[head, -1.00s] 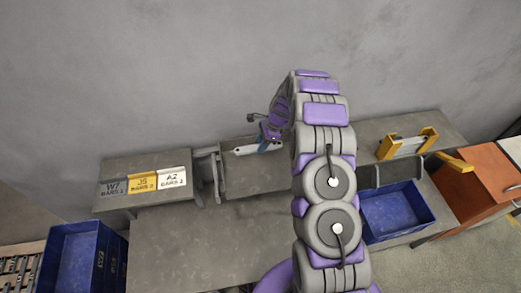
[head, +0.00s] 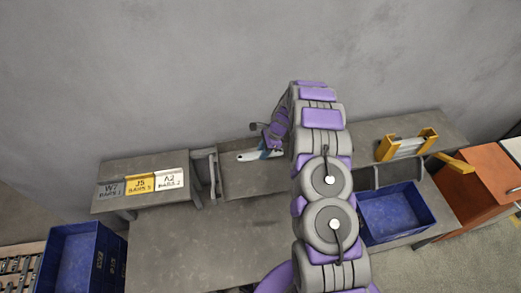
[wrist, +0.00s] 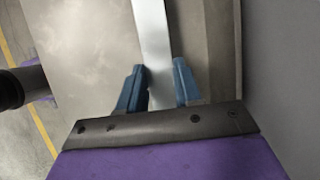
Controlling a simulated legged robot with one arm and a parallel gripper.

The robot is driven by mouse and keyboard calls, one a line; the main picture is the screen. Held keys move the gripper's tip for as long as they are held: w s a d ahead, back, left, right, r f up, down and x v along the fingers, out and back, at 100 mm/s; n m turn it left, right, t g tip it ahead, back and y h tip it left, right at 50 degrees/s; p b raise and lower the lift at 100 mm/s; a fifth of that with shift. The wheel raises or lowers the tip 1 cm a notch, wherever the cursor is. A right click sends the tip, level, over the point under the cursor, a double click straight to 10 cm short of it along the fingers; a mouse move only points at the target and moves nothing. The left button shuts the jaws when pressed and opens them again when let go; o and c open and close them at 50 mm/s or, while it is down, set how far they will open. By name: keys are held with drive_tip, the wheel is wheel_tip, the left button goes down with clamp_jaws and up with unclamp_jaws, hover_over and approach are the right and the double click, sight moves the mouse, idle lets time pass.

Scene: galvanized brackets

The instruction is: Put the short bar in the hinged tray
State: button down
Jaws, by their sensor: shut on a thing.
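A flat, pale metal bar (head: 252,156) is in my gripper (head: 270,152), at the back of the grey bench near the wall. In the wrist view the bar (wrist: 152,35) runs between the two blue fingers of my gripper (wrist: 158,82) and points away from the wrist. The gripper is shut on it. The bar's near end is hidden by the gripper, and my arm covers part of the bench to the right. I cannot tell whether the bar touches the surface below. I cannot tell which container is the hinged tray.
Grey upright dividers (head: 207,175) stand left of the bar. Labelled plates (head: 140,187) lie on the ledge further left. A blue bin (head: 73,255) is at lower left, another blue bin (head: 397,212) right of my arm. A yellow-ended holder (head: 405,146) and orange cabinet (head: 485,180) are at right.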

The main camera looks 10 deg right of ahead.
drive_tip(key=c, duration=1)
unclamp_jaws()
drive_tip(key=shift+o, duration=0.8)
drive_tip(key=shift+a, duration=0.25)
drive_tip(key=shift+o, duration=0.3)
drive_tip(key=shift+a, duration=0.55)
drive_tip(key=shift+d+r, duration=0.4)
drive_tip(key=shift+d, duration=0.1)
drive_tip(key=a+p+v, duration=0.1)
drive_tip(key=p+v, duration=0.1)
drive_tip(key=v, duration=1)
drive_tip(key=s+a+r+n, duration=0.4)
drive_tip(key=s+r, duration=0.3)
drive_tip(key=r, duration=0.4)
drive_tip(key=s+a+r+n+g+h, duration=0.1)
drive_tip(key=s+a+r+n+h, duration=0.1)
drive_tip(key=s+r+n, duration=0.65)
drive_tip(key=s+d+r+n+h, duration=0.1)
drive_tip(key=s+r+n, duration=0.1)
drive_tip(key=s, duration=1.3)
drive_tip(key=s+d+r+n+h, duration=0.1)
drive_tip(key=s+r+n, duration=0.1)
drive_tip(key=s, duration=1.3)
drive_tip(key=shift+s+n+g+h, duration=0.3)
drive_tip(key=shift+s+n+g, duration=0.1)
drive_tip(key=shift+n, duration=0.35)
